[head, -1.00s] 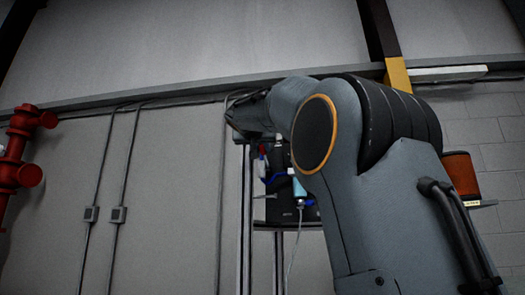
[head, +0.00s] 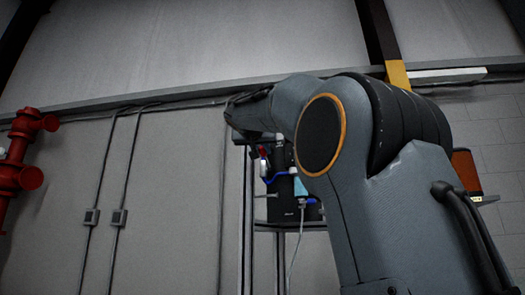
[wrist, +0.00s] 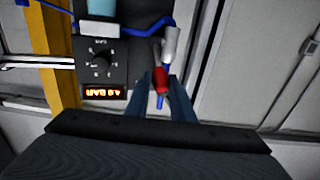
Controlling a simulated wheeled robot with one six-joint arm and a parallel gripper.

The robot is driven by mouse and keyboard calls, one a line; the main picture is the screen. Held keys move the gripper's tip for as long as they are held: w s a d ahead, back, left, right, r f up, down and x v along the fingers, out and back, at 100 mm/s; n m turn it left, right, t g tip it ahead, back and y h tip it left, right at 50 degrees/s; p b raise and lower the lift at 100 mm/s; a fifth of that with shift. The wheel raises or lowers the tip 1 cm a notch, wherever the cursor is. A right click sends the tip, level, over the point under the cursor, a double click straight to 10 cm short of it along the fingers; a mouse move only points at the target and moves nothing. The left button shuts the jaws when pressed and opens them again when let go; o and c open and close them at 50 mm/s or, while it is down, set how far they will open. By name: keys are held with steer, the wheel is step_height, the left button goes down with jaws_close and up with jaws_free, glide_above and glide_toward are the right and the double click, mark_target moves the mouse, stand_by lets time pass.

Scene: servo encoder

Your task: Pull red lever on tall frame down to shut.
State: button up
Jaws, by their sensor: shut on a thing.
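The red lever (wrist: 161,80) shows in the wrist view beside a black device box with a dial and a lit display (wrist: 103,92). My gripper (wrist: 161,92) has its two dark blue fingers on either side of the lever and is shut on it. A small blue tip shows below the red part. In the head view the tall frame (head: 247,220) stands behind my arm, and a small red part (head: 263,152) shows near its top. My gripper's fingers cannot be made out there.
A blue cable (wrist: 140,30) and a silver cylinder (wrist: 171,42) sit close above the lever. In the head view, a red pipe fitting (head: 20,165) is on the far left wall. The wall between it and the frame has thin conduits (head: 118,216).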

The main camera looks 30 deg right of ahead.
steer(key=shift+a+f, duration=0.1)
steer(key=shift+s+a+f+b, duration=0.1)
steer(key=shift+a+f+b, duration=0.2)
steer(key=shift+b, duration=0.35)
steer(key=shift+s+a+f+b, duration=0.1)
steer(key=shift+f+b, duration=0.3)
steer(key=shift+b, duration=0.2)
steer(key=shift+f, duration=0.1)
steer(key=shift+s+a+f+b, duration=0.2)
steer(key=shift+f+b, duration=0.45)
steer(key=shift+b, duration=0.5)
steer(key=shift+f, duration=0.1)
steer(key=shift+a+f+b, duration=0.1)
steer(key=shift+f+b, duration=0.7)
steer(key=shift+b, duration=0.35)
